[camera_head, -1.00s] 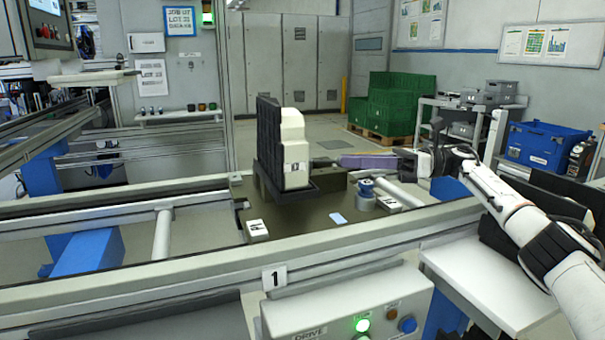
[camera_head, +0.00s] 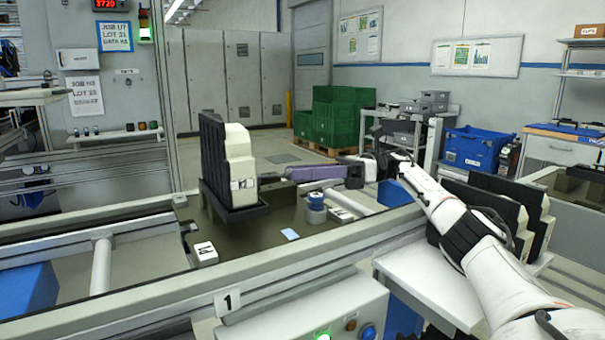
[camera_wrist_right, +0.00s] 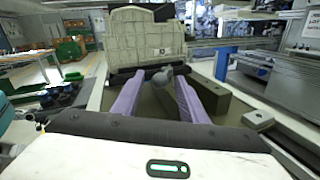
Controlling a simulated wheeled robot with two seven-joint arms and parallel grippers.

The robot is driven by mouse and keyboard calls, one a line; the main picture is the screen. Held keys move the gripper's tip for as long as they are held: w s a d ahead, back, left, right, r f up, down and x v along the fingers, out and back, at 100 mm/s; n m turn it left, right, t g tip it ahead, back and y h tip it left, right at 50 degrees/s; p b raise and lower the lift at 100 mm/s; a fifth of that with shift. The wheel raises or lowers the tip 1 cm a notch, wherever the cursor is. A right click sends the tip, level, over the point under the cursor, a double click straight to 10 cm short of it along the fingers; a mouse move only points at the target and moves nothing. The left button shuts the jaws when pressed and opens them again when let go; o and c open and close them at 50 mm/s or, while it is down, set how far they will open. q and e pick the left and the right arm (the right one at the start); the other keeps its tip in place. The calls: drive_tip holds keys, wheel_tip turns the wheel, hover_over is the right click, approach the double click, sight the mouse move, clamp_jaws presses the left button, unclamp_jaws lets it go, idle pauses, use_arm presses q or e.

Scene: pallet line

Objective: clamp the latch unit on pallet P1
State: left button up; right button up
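The latch unit (camera_head: 238,170) is a cream stepped block against a black upright plate, standing on a black base. It sits on pallet P1 (camera_head: 262,238), a dark olive plate on the line. My right gripper (camera_head: 290,173) has purple fingers and reaches in from the right, its tips just right of the unit. In the right wrist view the fingers (camera_wrist_right: 160,92) are apart, pointing at the cream face (camera_wrist_right: 140,42). A grey rounded knob (camera_wrist_right: 167,77) shows between and beyond the tips; I cannot tell whether they touch it. My left gripper is not in view.
On the pallet are a blue-and-grey cylinder (camera_head: 316,207), a light blue tag (camera_head: 290,234) and a white labelled block (camera_head: 205,253). An olive block (camera_wrist_right: 208,95) lies beside the right finger. The front rail (camera_head: 300,265) runs below my right arm.

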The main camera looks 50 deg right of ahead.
wheel_tip(320, 180, up, 10)
drive_tip(key=p, duration=0.2)
drive_tip(key=shift+p, duration=0.3)
drive_tip(key=shift+c, duration=0.3)
